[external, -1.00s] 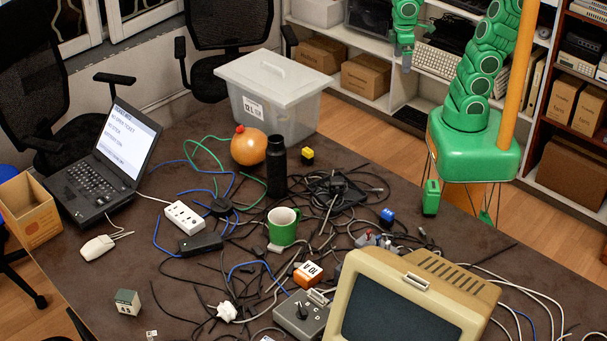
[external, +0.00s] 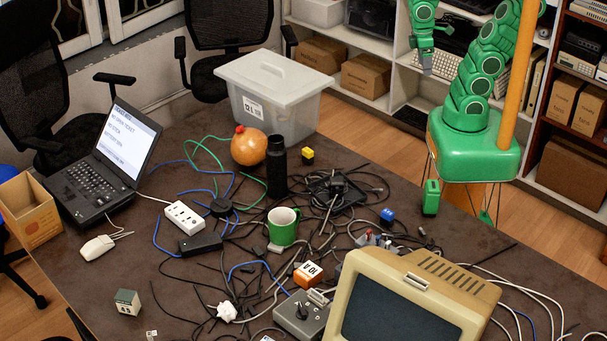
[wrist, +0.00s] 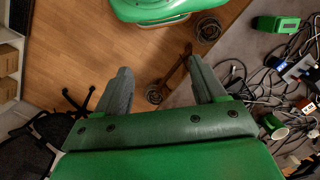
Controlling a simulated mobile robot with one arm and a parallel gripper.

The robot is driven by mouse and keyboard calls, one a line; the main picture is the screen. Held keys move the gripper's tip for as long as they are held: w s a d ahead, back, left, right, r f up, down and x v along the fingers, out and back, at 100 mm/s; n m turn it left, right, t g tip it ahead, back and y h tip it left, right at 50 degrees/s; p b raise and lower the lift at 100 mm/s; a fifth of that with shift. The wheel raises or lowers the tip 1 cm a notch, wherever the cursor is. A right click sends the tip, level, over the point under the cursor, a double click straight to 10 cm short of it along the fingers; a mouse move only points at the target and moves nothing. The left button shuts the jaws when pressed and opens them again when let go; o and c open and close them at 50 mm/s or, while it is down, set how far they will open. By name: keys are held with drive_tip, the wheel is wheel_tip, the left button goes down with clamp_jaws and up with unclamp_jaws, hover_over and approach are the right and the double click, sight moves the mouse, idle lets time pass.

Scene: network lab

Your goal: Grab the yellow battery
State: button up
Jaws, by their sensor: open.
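The yellow battery (external: 307,155), a small block with a yellow top and a black lower part, stands on the dark table right of the black cylinder (external: 277,168). I cannot make it out in the wrist view. My gripper (external: 427,68) is raised in front of the back shelves, well above and to the right of the battery. In the wrist view my gripper (wrist: 160,66) shows two grey fingers spread apart with nothing between them, above the wooden floor.
A laptop (external: 108,165) is at the left.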

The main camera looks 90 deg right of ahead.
drive_tip(key=w+a+f+n, duration=0.1)
drive_tip(key=w+f+n, duration=0.15)
drive_tip(key=w, duration=0.85)
drive_tip(key=n+t, duration=0.3)
drive_tip(key=n, duration=0.1)
hover_over(308, 150)
drive_tip(key=shift+y, duration=0.4)
drive_tip(key=f, duration=2)
drive_tip(key=shift+s+d+f, duration=0.15)
drive_tip(key=shift+s+d, duration=0.15)
drive_tip(key=shift+d, duration=0.1)
drive_tip(key=shift+w+a+f, duration=0.1)
drive_tip(key=shift+w+f, duration=0.15)
drive_tip(key=shift+f, duration=0.15)
drive_tip(key=shift+w+a+f, duration=0.1)
drive_tip(key=shift+a+f, duration=0.1)
drive_tip(key=shift+f, duration=1.7)
drive_tip(key=shift+w+a+f, duration=0.1)
drive_tip(key=shift+a+f, duration=0.1)
drive_tip(key=shift+f, duration=1.65)
drive_tip(key=c, duration=1.1)
